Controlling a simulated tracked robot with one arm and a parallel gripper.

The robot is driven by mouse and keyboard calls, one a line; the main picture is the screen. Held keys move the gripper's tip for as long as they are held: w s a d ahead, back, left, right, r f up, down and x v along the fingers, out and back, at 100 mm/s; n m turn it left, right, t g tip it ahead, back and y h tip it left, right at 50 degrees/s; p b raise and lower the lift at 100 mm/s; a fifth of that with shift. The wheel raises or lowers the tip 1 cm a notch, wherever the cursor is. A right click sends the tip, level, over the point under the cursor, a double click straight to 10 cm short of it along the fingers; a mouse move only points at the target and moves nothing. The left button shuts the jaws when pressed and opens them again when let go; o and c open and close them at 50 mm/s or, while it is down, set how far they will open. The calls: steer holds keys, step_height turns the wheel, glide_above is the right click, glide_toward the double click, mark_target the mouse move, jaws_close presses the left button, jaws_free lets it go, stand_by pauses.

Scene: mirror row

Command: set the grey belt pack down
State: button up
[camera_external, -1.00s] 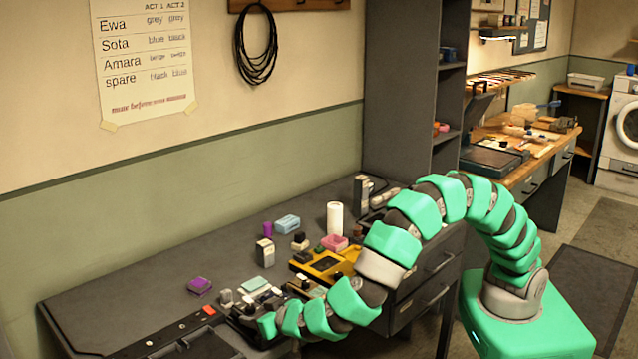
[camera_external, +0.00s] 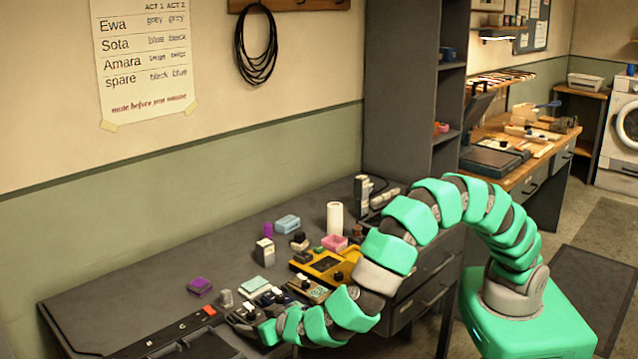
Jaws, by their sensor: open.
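My gripper (camera_external: 240,320) is at the low front end of the green arm, just over the front part of the dark bench. Its jaws are open, small and dark against the bench, so their tips are hard to make out. A small grey block (camera_external: 226,298) stands upright on the bench just behind the jaws. It may be the grey belt pack, but I cannot tell for sure, nor whether the jaws touch it.
A yellow device (camera_external: 325,266), a pink box (camera_external: 334,243) and a white cylinder (camera_external: 334,219) stand right of the gripper. A purple block (camera_external: 200,286) lies to its left. The bench's back left is clear.

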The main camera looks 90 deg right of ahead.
steer(key=shift+f+b, duration=0.15)
steer(key=shift+b, duration=0.75)
steer(key=p+v, duration=0.3)
steer(key=v, duration=1.1)
steer(key=shift+d, duration=0.2)
steer(key=shift+r, duration=0.2)
